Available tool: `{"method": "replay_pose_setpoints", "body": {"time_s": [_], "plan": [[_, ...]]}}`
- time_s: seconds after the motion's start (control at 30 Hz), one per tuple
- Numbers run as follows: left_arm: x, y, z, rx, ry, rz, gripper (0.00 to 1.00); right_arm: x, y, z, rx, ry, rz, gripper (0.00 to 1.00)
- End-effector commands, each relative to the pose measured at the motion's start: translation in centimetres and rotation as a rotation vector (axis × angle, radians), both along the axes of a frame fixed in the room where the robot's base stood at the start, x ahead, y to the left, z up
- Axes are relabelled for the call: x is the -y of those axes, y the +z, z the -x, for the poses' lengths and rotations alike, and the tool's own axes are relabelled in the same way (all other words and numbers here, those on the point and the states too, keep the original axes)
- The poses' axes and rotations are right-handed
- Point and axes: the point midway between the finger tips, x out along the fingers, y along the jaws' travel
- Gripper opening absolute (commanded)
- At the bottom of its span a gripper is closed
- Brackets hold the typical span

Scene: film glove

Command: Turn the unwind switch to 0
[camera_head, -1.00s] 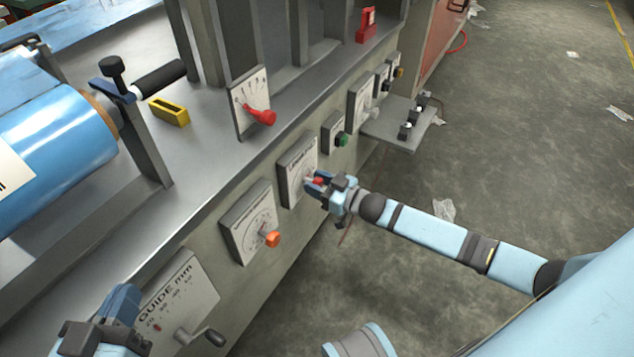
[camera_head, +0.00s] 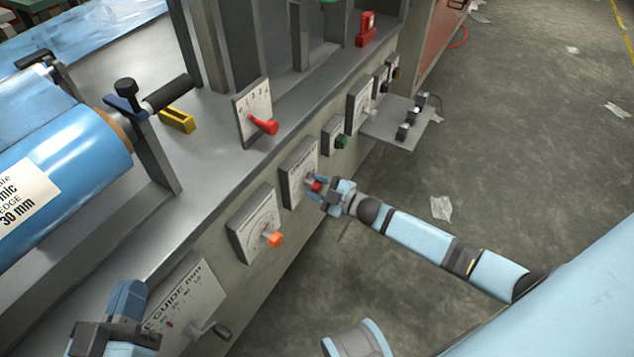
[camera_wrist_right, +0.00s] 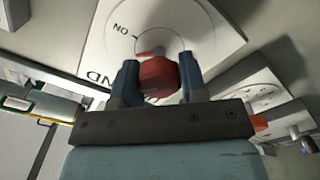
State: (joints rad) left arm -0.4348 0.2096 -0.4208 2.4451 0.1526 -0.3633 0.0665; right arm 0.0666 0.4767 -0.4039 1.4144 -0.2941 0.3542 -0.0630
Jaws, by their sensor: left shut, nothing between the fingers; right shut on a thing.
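The unwind switch is a white square plate (camera_head: 297,168) with a red knob (camera_head: 316,186) on the machine's front. My right gripper (camera_head: 317,190) is shut on this knob, one finger on each side. In the right wrist view the red knob (camera_wrist_right: 158,80) sits between the two dark blue fingers (camera_wrist_right: 160,84). The plate (camera_wrist_right: 215,35) there shows "ON" beside a short red mark and part of a label ending in "ND"; a "0" mark cannot be made out. My left gripper (camera_head: 115,335) is shut and empty at the lower left, near the guide plate.
A dial with an orange knob (camera_head: 275,240) is left of the switch, and a green button (camera_head: 341,142) is right of it. A red lever (camera_head: 265,126) stands above. A small shelf (camera_head: 395,133) juts out further right. The floor beside the machine is mostly clear.

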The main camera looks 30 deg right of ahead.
Motion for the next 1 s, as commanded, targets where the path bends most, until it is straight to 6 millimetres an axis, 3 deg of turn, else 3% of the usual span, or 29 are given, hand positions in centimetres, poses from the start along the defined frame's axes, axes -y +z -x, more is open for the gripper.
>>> {"method": "replay_pose_setpoints", "body": {"time_s": [0.6,1.0], "plan": [[-0.01,0.57,0.03,0.019,0.006,0.011,0.00,-0.06,-0.30,0.11,0.280,0.001,0.477,0.16],[0.04,0.05,0.00,0.003,0.001,0.002,0.00,-0.04,-0.32,0.10,0.378,0.000,0.645,0.16]]}}
